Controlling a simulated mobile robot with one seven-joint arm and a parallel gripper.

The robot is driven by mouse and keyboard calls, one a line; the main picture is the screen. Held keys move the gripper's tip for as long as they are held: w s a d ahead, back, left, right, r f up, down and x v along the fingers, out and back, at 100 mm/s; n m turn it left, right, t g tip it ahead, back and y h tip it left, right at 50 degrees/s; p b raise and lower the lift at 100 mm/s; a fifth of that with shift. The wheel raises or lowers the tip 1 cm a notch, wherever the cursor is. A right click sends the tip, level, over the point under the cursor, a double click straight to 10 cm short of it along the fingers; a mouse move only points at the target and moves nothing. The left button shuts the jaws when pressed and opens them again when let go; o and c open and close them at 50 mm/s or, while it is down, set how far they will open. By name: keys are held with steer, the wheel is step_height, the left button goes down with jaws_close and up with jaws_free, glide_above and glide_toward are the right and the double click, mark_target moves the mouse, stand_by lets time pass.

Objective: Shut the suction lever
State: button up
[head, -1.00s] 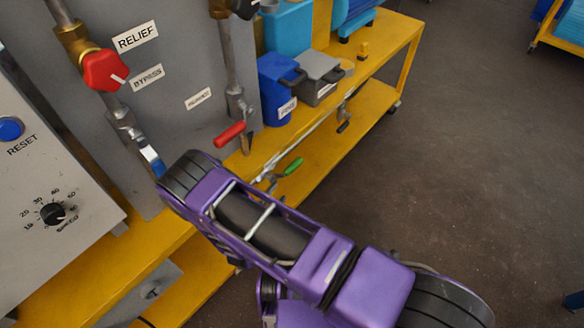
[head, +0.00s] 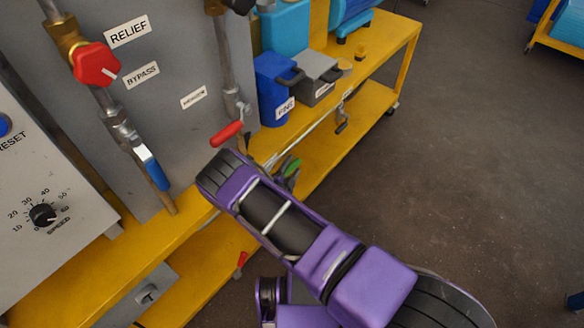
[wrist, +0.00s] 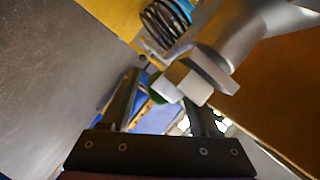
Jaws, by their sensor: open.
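No legible label reads "suction", so I cannot tell from lettering which lever it is. A green-handled lever (head: 290,167) sits on the pipework at the bench's front edge, partly hidden in the head view. My gripper (wrist: 163,85) is open, with its dark fingers on either side of the green handle (wrist: 157,96). I cannot tell whether either finger touches it. A silver valve body (wrist: 235,35) with a pale block (wrist: 190,84) lies just beyond the fingers. In the head view my arm hides most of the gripper.
A blue lever (head: 151,168) and a red lever (head: 227,133) hang from pipes on the grey panel (head: 185,65). A dark lever (head: 341,127) is farther along the yellow bench (head: 395,40). Blue (head: 272,90) and grey (head: 312,77) containers stand there.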

jaws_close()
stand_by(1.4)
